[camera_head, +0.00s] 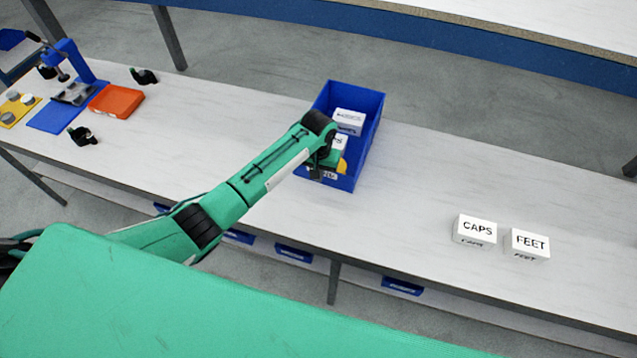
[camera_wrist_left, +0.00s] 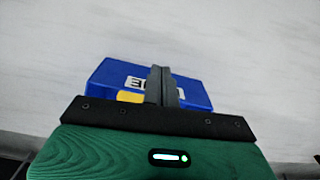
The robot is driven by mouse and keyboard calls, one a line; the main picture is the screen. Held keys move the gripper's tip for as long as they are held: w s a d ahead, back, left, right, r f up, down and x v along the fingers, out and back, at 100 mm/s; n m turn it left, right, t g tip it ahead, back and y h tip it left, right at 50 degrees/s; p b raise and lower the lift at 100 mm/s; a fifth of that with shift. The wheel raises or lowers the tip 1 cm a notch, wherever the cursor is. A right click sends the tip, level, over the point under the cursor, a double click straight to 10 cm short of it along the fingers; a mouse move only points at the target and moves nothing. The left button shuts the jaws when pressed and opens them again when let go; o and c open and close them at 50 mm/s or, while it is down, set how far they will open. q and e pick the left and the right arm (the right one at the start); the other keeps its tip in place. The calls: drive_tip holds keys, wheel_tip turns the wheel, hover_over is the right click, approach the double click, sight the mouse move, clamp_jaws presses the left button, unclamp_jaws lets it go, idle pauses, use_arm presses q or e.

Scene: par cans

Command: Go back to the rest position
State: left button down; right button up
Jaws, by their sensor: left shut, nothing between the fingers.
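My left arm reaches in from the left in the head view, and its gripper (camera_head: 316,172) is at the near end of the blue bin (camera_head: 366,148). In the left wrist view the two fingers (camera_wrist_left: 162,86) are pressed together, shut and empty. Behind them the blue bin (camera_wrist_left: 105,75) shows a white label and a small yellow piece, partly hidden by the fingers. White boxes (camera_head: 349,118) lie inside the bin; the arm partly hides the bin's near left part. My right gripper is in neither view.
Two white boxes, CAPS (camera_head: 475,229) and FEET (camera_head: 527,244), stand on the table (camera_head: 415,185) at the right. An orange block (camera_head: 116,100), a blue press (camera_head: 70,62) and black clamps (camera_head: 82,136) are at the left. The table between the bin and the boxes is clear.

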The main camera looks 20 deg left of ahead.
use_arm(q)
drive_tip(key=s+d+m+t+h, duration=0.1)
drive_tip(key=s+d+m+h, duration=0.15)
drive_tip(key=s, duration=1.35)
drive_tip(key=s+a+r+t+y, duration=0.1)
drive_tip(key=s+a+r, duration=0.3)
drive_tip(key=s, duration=0.5)
drive_tip(key=s+a+r+t+y, duration=0.15)
drive_tip(key=s+a+r, duration=0.25)
drive_tip(key=s, duration=0.5)
wheel_tip(320, 180, down, 31)
drive_tip(key=s+g, duration=0.1)
drive_tip(key=s, duration=0.1)
drive_tip(key=s+a+f, duration=0.2)
drive_tip(key=s+f, duration=0.7)
drive_tip(key=s+a+f+g, duration=0.1)
drive_tip(key=s+a+f, duration=0.1)
drive_tip(key=s+f, duration=0.7)
drive_tip(key=shift+s+f, duration=0.2)
drive_tip(key=shift+f, duration=0.3)
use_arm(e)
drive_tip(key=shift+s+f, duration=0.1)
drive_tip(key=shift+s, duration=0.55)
